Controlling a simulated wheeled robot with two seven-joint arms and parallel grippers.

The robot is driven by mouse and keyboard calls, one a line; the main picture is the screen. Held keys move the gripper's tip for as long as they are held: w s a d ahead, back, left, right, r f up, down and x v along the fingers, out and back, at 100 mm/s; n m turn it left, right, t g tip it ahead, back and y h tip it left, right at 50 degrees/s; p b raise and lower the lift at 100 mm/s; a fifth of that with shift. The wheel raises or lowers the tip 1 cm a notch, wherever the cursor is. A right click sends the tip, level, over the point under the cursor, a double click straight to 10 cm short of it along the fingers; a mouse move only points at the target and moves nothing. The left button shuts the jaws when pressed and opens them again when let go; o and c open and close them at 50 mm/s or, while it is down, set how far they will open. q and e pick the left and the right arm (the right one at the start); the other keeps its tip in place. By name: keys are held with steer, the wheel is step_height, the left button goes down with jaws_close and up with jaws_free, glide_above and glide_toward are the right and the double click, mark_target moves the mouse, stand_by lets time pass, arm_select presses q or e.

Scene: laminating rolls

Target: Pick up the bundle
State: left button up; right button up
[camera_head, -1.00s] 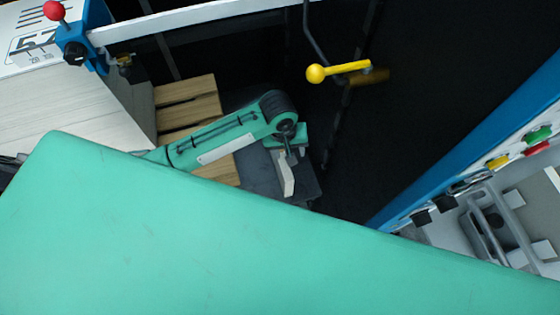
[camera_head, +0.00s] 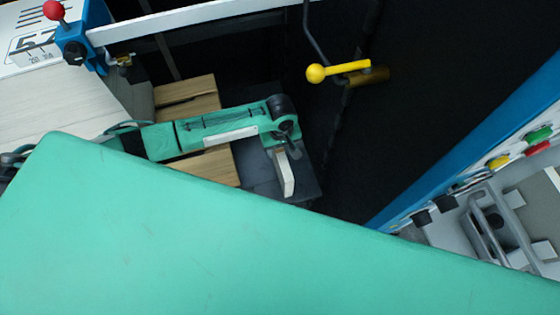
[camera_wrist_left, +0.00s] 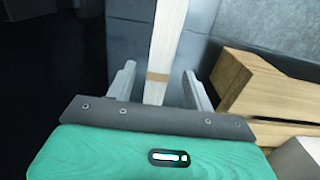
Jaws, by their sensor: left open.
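The bundle (camera_head: 285,172) is a pale, narrow stack lying on a dark grey surface beyond the large green panel in the head view. In the left wrist view, the bundle (camera_wrist_left: 166,45) runs away from me and has a brown band around it near my fingers. My left gripper (camera_head: 291,150) is at the far end of the bundle in the head view. In the left wrist view, my left gripper (camera_wrist_left: 158,85) is open, with one finger on each side of the bundle and gaps showing. The near end of the bundle is hidden by the gripper body. My right gripper is not in view.
Wooden boards (camera_head: 190,95) lie left of the dark surface (camera_head: 310,186), and timber (camera_wrist_left: 260,85) is close right of my fingers. A yellow-knobbed lever (camera_head: 340,70) stands beyond. A blue-framed panel with coloured buttons (camera_head: 520,135) is at the right.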

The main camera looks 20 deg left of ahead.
mark_target(280, 152)
arm_select(q)
steer(key=f, duration=0.4)
steer(key=shift+w+a+f, duration=0.15)
steer(key=shift+w, duration=0.2)
steer(key=shift+f, duration=0.45)
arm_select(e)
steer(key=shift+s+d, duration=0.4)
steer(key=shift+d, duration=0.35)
arm_select(q)
steer(key=c, duration=1)
jaws_close()
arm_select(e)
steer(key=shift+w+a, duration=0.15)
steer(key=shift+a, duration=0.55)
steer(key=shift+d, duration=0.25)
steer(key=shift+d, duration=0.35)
